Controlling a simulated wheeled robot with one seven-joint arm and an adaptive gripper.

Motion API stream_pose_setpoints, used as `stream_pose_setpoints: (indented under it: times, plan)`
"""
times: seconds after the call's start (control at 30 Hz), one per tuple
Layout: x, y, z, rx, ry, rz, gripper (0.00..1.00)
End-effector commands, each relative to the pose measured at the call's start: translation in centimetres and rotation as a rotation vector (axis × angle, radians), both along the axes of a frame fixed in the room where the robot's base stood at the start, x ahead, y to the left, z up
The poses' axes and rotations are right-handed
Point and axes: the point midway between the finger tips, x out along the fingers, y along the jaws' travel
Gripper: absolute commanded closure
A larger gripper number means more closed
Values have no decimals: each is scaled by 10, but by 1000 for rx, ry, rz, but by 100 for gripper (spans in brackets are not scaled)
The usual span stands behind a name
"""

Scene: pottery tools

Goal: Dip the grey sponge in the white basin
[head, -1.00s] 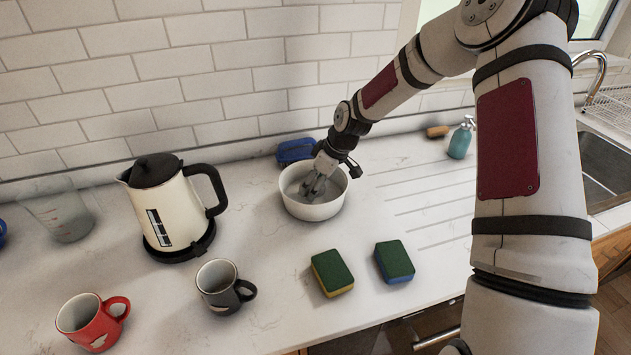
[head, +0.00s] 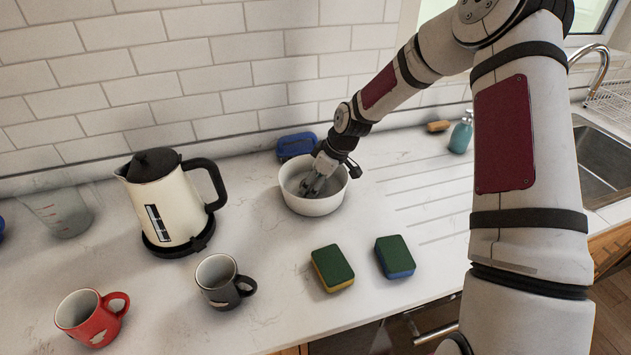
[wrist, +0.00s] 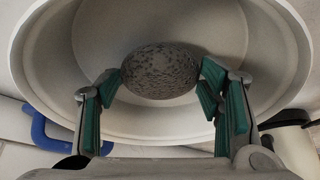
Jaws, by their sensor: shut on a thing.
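The white basin (head: 313,205) stands on the counter near the wall. My gripper (head: 312,186) reaches down into it from the upper right. In the wrist view, my gripper's green-padded fingers (wrist: 160,92) are shut on the grey, speckled, oval sponge (wrist: 160,68), one finger on each side. The sponge is inside the rim of the basin (wrist: 45,85). Whether it touches the basin's floor cannot be told. In the head view the sponge is mostly hidden by the fingers and the basin wall.
A blue object (head: 296,146) sits close behind the basin. A cream kettle (head: 170,205) stands to the left. Two green-topped sponges (head: 332,267) (head: 395,256), a dark mug (head: 220,281) and a red mug (head: 90,316) are in front. A teal bottle (head: 461,135) stands at right.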

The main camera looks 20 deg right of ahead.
Motion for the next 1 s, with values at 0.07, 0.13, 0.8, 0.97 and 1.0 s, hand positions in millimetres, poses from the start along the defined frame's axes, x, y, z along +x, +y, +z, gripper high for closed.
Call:
stream_pose_setpoints:
  times: [0.07,0.13,0.8,0.97,1.0]
  plan:
    - [0,0,-3,0,0,0,50]
    - [0,0,-5,0,0,0,50]
    - [0,0,-8,0,0,0,50]
    - [0,0,-8,0,0,0,50]
    - [0,0,-8,0,0,0,50]
